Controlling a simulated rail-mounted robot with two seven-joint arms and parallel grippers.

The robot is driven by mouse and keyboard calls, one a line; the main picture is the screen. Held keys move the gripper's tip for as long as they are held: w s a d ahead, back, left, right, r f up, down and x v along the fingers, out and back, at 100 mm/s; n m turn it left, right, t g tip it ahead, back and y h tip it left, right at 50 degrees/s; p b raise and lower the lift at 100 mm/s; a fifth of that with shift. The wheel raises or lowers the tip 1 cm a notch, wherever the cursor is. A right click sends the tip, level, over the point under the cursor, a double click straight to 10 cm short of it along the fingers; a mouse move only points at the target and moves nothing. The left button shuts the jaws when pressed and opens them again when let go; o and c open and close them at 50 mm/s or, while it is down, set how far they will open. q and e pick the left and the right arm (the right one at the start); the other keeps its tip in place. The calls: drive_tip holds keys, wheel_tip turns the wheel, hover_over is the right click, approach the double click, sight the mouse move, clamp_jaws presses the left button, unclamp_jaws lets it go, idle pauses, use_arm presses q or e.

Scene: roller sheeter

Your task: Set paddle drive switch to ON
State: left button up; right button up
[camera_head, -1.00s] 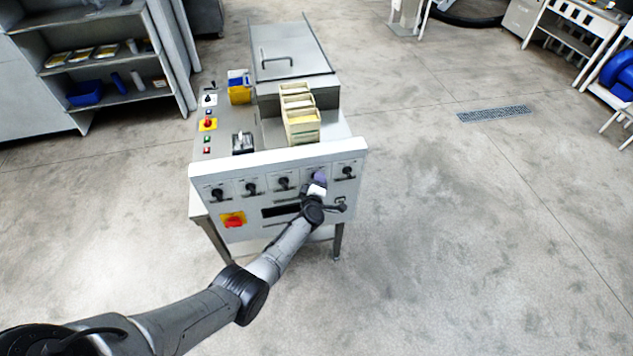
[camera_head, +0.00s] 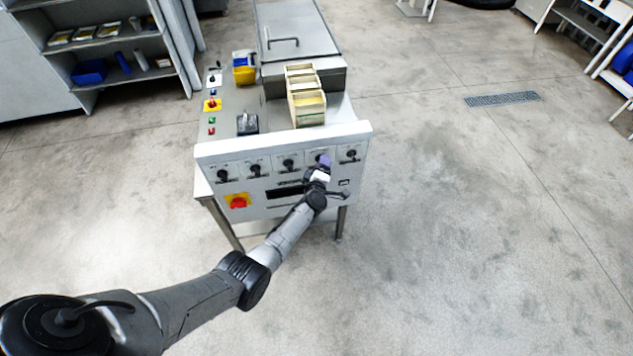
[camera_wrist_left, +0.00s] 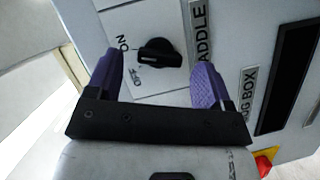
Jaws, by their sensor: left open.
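The paddle drive switch is a black rotary knob (camera_wrist_left: 160,52) on a light panel, with ON lettering at its left and partly visible "ADDLE" lettering at its right in the left wrist view. Its white mark lies on the knob's left part. My left gripper (camera_wrist_left: 158,64) is open, its two purple fingers on either side of the knob with gaps to it. In the head view my left gripper (camera_head: 324,163) is at the fourth knob from the left on the machine's front panel (camera_head: 215,150) and hides that knob. My right gripper is not in view.
Other black knobs (camera_head: 289,165) (camera_head: 351,155) flank the gripper on the panel. A red-and-yellow emergency stop (camera_head: 238,202) sits lower left. Open floor (camera_head: 470,230) lies right of the machine.

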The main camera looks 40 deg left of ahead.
use_arm(q)
drive_tip(key=p+v, duration=0.3)
drive_tip(key=v, duration=0.9)
drive_tip(key=shift+s+p, duration=0.25)
drive_tip(key=shift+p, duration=0.05)
